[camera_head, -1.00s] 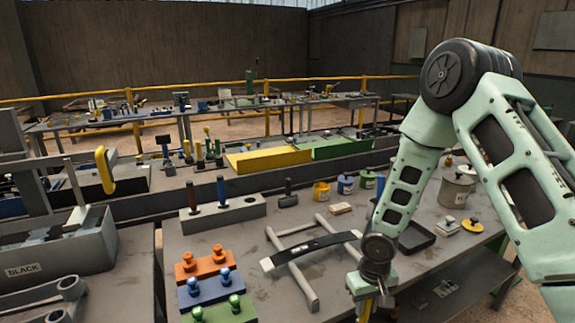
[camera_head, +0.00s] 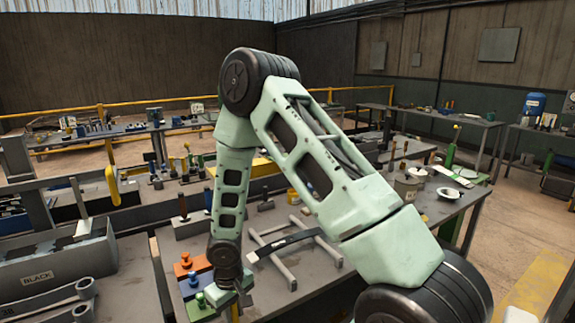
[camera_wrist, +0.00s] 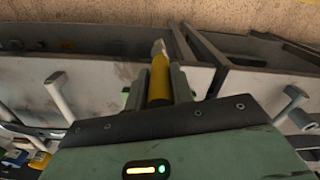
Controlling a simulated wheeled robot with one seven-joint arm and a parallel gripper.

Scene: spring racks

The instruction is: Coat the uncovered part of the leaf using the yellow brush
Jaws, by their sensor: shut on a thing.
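The leaf (camera_head: 287,243) is a slightly curved dark strip with a paler left end, lying across a grey stand (camera_head: 282,268) on the bench in the head view. My gripper (camera_wrist: 158,85) is shut on the yellow brush (camera_wrist: 158,82), whose pale tip points away from the fingers in the wrist view. In the head view my gripper's end is low, left and in front of the leaf, apart from it. The brush there is mostly hidden or cut off by the lower edge. The leaf's right end is close behind my arm in the picture.
Orange, blue and green blocks (camera_head: 193,264) stand beside my wrist. A grey bin marked BLACK (camera_head: 45,268) is at the left. A holder with upright handles (camera_head: 190,227) is behind the blocks. Cans and a white bowl (camera_head: 448,192) stand at the bench's right.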

